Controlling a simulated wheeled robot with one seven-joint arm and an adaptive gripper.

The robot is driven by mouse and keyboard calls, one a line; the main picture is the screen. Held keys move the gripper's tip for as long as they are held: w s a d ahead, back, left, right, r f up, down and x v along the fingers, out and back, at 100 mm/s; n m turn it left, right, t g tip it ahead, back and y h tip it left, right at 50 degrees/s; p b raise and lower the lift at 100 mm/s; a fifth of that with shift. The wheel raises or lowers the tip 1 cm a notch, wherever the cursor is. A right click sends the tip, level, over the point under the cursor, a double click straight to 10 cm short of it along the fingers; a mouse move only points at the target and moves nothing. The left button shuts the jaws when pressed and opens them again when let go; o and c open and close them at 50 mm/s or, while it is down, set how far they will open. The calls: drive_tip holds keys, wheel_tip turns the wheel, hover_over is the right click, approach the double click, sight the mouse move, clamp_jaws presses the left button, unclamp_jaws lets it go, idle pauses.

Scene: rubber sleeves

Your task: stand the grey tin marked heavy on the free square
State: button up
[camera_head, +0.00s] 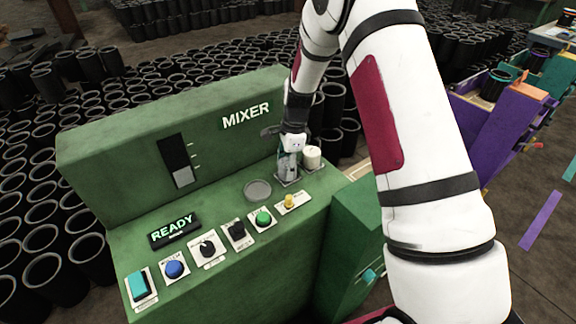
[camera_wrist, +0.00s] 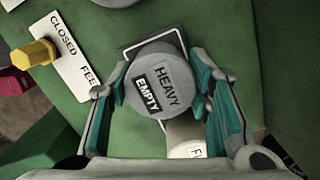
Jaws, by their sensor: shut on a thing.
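The grey tin (camera_wrist: 150,100) has HEAVY and EMPTY written on its top. My gripper (camera_wrist: 160,90) is shut on it, with one teal-lined finger on each side. A white-outlined square (camera_wrist: 125,50) shows around and behind the tin in the wrist view. In the head view the tin (camera_head: 287,168) is upright at the right end of the green console, under my gripper (camera_head: 289,155), at a square (camera_head: 288,183). I cannot tell whether its base touches the panel.
A cream tin (camera_head: 312,157) stands close on the right; it also shows partly hidden in the wrist view (camera_wrist: 184,132). A yellow knob (camera_head: 290,200) and a grey round disc (camera_head: 258,190) are nearby. The MIXER back wall (camera_head: 200,125) rises behind.

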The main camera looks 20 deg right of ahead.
drive_tip(key=shift+f, duration=0.15)
drive_tip(key=o, duration=1.3)
